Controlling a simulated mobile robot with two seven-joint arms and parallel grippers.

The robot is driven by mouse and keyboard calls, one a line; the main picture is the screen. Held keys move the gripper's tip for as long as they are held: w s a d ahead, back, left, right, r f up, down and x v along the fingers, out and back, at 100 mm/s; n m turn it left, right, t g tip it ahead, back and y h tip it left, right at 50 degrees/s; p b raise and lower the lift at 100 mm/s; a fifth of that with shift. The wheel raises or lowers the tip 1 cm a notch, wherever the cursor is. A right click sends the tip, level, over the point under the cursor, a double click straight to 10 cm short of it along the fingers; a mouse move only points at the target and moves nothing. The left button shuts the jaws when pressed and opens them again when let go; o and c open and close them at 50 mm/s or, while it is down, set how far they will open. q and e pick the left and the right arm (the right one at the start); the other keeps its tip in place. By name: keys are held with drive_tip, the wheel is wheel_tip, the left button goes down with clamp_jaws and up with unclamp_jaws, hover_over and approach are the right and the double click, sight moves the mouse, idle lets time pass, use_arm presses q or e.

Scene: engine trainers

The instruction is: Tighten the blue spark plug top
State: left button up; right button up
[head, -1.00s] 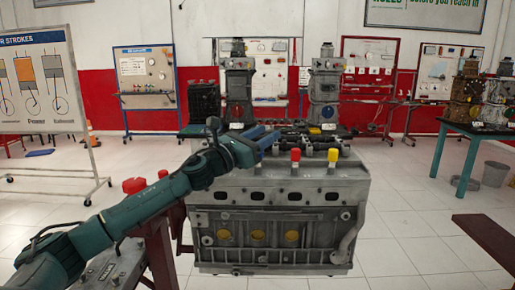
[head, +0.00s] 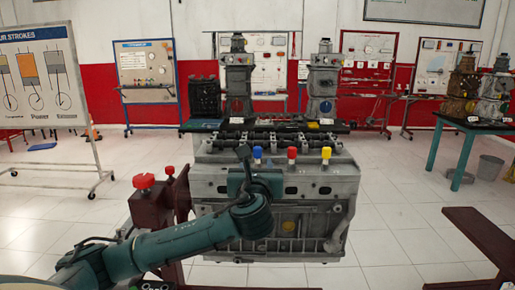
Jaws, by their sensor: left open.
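The blue spark plug top (head: 257,153) stands upright on the upper front edge of the grey engine block (head: 335,187). A red top (head: 291,153) and a yellow top (head: 326,153) stand to its right in a row. My left gripper (head: 263,182) is in front of the engine's upper left face, just below the blue top in the picture. It is open and appears empty, apart from the blue top. Its fingertips are hard to make out against the dark engine. My right gripper is not in view.
A dark red stand with red knobs (head: 144,181) is at the engine's left. A brown bench (head: 487,236) is at the right. A teal table (head: 470,130) with engine models stands behind it. The tiled floor on both sides is mostly clear.

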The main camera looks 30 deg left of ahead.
sight(257, 150)
use_arm(q)
drive_tip(key=p+x, duration=0.1)
drive_tip(key=x, duration=1)
drive_tip(key=shift+w+a, duration=0.15)
drive_tip(key=shift+a, duration=0.05)
drive_tip(key=shift+r, duration=0.1)
clamp_jaws()
